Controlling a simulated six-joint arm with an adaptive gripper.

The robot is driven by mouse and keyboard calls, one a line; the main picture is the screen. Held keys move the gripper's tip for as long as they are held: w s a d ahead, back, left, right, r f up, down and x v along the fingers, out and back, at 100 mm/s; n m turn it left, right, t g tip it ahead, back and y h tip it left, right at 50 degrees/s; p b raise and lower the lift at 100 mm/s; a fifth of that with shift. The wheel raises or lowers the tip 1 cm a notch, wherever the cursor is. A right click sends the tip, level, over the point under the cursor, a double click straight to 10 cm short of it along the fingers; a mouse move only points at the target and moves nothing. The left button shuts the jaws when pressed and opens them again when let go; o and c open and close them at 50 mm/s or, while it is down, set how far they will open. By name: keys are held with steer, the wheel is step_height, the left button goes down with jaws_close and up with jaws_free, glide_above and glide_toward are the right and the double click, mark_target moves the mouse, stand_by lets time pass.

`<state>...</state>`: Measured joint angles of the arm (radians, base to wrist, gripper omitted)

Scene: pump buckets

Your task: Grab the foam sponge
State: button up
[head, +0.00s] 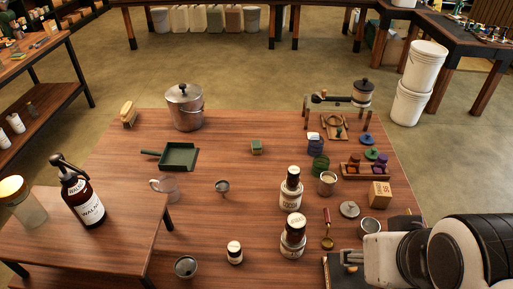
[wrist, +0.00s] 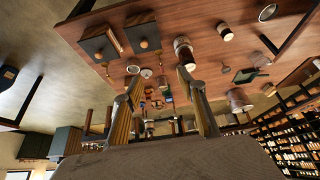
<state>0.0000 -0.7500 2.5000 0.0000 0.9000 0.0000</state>
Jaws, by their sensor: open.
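A small green block with a paler face, which looks like the foam sponge (head: 257,146), lies on the wooden table near its middle in the head view. Nothing touches it. My gripper (wrist: 160,77) is open and empty in the wrist view, its two fingers spread wide apart. In the head view my arm comes in at the lower right corner, well to the right of the sponge and nearer the camera. The fingers are not clear there. I cannot pick out the sponge surely in the tilted wrist view.
A lidded steel pot (head: 185,108) is behind. Bare wood surrounds the sponge.

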steer(key=shift+o, duration=0.5)
steer(key=shift+w, duration=0.1)
steer(key=w+a+f+n+t+y, duration=0.15)
steer(key=w+a, duration=0.35)
steer(key=w, duration=1.2)
steer(key=w+a+f+m+t, duration=0.15)
steer(key=w+a, duration=0.25)
steer(key=w, duration=1.4)
steer(key=w+a+f+t, duration=0.1)
steer(key=w+a+f, duration=0.2)
steer(key=w+f, duration=0.2)
steer(key=w+a+f+n+t, duration=0.1)
steer(key=w+a+f+t, duration=0.1)
steer(key=w+f, duration=0.4)
steer(key=w+a+f+t, duration=0.1)
steer(key=w+a+f, duration=0.4)
steer(key=f, duration=0.6)
steer(key=shift+w+n+t+y, duration=0.25)
steer(key=shift+w+n+t, duration=0.05)
steer(key=shift+w+n, duration=0.15)
steer(key=shift+f, duration=0.7)
